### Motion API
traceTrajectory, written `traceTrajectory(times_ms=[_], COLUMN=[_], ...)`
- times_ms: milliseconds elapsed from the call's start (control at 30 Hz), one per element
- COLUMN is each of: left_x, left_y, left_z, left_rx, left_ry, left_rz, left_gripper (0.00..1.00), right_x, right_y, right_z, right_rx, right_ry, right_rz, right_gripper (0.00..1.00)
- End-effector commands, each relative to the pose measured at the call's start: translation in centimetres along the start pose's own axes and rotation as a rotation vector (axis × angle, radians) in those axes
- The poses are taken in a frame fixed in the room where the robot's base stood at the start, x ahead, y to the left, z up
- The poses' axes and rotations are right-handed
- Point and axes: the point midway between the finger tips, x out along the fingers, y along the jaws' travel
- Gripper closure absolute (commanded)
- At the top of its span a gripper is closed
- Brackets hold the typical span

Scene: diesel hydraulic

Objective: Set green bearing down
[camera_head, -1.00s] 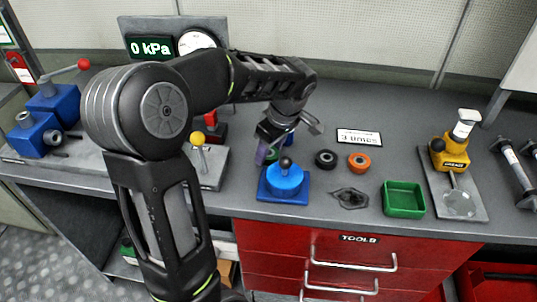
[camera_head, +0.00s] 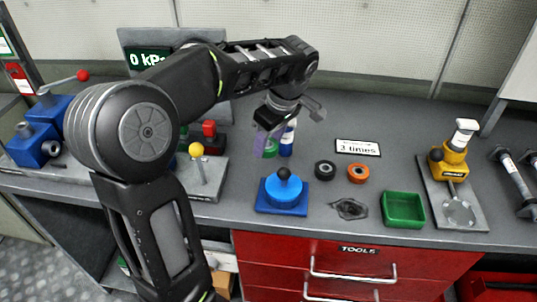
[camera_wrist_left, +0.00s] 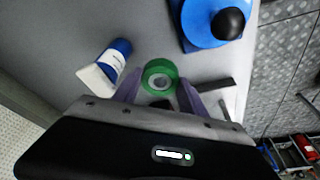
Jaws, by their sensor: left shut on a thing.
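The green bearing (camera_head: 270,149) is a ring seen between the purple fingers of my left gripper (camera_head: 264,145). The left wrist view shows it face on as a green ring (camera_wrist_left: 160,68) with a grey centre, with a finger on either side. My left gripper (camera_wrist_left: 160,92) is shut on it, behind the blue press with the black knob (camera_head: 284,190). I cannot tell whether the bearing touches the bench. My right gripper is not in view.
A blue and white bottle (camera_head: 287,140) stands close beside the held bearing. A black bearing (camera_head: 325,170) and an orange bearing (camera_head: 358,173) lie to the right, before a small sign (camera_head: 358,148). A green tray (camera_head: 403,210) and a yellow greaser (camera_head: 450,160) stand farther right.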

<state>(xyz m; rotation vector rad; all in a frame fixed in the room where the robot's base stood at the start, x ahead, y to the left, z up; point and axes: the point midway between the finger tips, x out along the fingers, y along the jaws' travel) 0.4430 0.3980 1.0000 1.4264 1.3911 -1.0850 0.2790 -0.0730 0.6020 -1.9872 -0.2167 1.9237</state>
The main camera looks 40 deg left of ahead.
Motion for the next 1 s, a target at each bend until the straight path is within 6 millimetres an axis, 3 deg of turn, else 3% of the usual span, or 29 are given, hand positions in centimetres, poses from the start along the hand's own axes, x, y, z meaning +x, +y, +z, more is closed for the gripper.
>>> traceTrajectory(times_ms=[67, 233, 400, 600, 1000], left_x=[-2.2, -7.5, -9.9, -11.1, -11.0], left_y=[0.1, 0.0, 0.0, 0.0, 0.0], left_z=[-0.7, -2.1, -2.8, -3.1, -3.1], left_rx=[-0.002, 0.0, 0.0, 0.0, 0.0], left_ry=[0.001, 0.001, 0.001, 0.001, 0.001], left_rz=[0.006, 0.001, 0.0, 0.0, 0.0], left_gripper=[1.0, 1.0, 1.0, 1.0, 1.0], right_x=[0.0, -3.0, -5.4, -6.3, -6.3], right_y=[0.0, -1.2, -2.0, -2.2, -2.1], right_z=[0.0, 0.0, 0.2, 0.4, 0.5], right_rx=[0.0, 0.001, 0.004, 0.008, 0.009], right_ry=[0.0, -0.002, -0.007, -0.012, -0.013], right_rz=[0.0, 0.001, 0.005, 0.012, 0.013], right_gripper=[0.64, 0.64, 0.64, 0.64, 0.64])
